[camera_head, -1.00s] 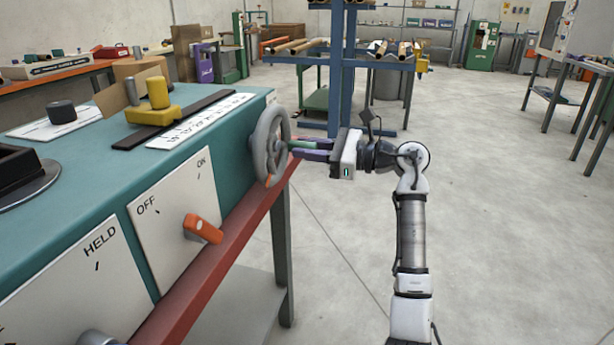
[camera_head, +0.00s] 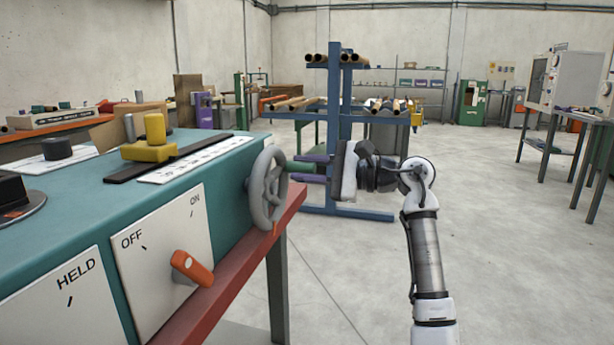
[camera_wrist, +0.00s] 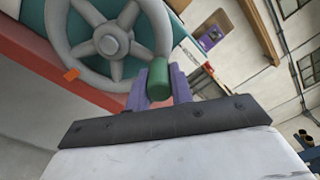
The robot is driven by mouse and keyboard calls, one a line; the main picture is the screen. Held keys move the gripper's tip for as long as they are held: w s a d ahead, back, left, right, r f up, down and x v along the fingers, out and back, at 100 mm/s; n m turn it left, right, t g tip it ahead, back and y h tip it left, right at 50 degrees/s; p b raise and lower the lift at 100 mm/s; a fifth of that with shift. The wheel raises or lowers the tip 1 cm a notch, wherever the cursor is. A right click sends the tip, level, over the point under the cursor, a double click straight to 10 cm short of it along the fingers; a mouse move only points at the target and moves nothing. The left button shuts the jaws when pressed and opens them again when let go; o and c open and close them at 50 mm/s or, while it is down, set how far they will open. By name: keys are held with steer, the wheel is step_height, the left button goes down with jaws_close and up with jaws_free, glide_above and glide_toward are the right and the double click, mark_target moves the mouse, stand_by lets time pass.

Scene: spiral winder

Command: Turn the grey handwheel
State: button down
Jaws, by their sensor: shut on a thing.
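The grey handwheel (camera_head: 256,190) is on the right end of the teal machine. It has a thick rim, spokes and a green handle (camera_head: 300,167) sticking out to the right from its upper part. My gripper (camera_head: 301,168) is right of the wheel, with its purple fingers shut on the green handle. In the wrist view the handwheel (camera_wrist: 111,40) fills the upper left, cut off at the top. The green handle (camera_wrist: 158,77) shows between the purple fingers near the rim's lower right.
The teal machine (camera_head: 235,160) has a red front ledge (camera_head: 230,280) below the wheel. An orange switch lever (camera_head: 192,268) is on its OFF/ON panel. A blue rack (camera_head: 333,120) with tubes stands behind my gripper. The floor to the right is open.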

steer(key=shift+s+r, duration=0.1)
steer(key=shift+r, duration=0.05)
stand_by(0.4)
steer(key=c, duration=1.2)
jaws_free()
steer(key=shift+c, duration=0.2)
steer(key=shift+d, duration=0.1)
steer(key=p+v, duration=0.1)
steer(key=v, duration=1.2)
steer(key=shift+d, duration=0.35)
steer(key=shift+s, duration=0.15)
